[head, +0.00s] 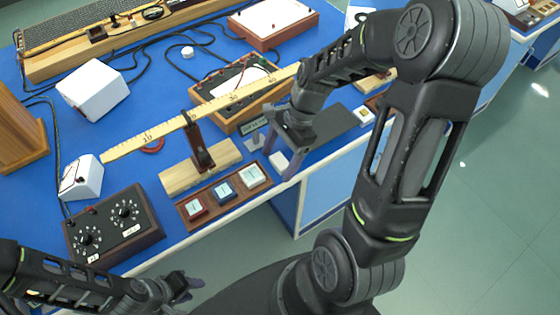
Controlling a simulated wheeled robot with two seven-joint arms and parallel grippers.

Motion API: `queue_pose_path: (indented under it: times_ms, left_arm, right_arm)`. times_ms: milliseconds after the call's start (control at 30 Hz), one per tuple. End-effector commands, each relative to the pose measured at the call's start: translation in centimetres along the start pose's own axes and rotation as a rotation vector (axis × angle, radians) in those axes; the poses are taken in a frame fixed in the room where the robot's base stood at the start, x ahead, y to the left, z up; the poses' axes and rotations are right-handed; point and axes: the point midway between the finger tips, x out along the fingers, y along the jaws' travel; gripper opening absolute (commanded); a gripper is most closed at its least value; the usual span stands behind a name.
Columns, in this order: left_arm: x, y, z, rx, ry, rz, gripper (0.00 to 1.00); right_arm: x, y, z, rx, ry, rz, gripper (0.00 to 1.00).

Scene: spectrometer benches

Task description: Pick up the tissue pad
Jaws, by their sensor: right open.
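A small white pad (279,160), which looks like the tissue pad, lies near the front edge of the blue bench. My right gripper (279,166) is over it, pointing down, with its fingers apart on either side of the pad. Part of the pad is hidden by the fingers, and I cannot tell whether they touch it. My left gripper (187,288) is low at the bottom of the picture, in front of the bench and away from the pad. Its jaw gap is too small to make out.
A wooden tray (228,204) with several small boxes lies left of the pad. A yellow ruler (235,97) rests across a wooden stand (200,170) behind it. A dark dial box (112,228) sits at the front left. A dark flat plate (335,127) lies to the right.

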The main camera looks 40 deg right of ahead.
Motion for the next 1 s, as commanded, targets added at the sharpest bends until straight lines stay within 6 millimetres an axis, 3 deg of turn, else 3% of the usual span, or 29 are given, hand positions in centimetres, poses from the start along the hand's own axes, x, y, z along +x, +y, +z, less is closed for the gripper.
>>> queue_pose_path:
  times_ms: [500,1000]
  left_arm:
    - [0.00,0.00,0.00,0.000,0.000,0.000,0.36]
    - [0.00,0.00,0.00,0.000,0.000,0.000,0.36]
  right_arm:
    - [-0.07,-0.03,-0.02,0.000,0.000,-0.001,0.75]
    - [-0.07,-0.02,-0.02,0.000,0.000,-0.001,0.35]
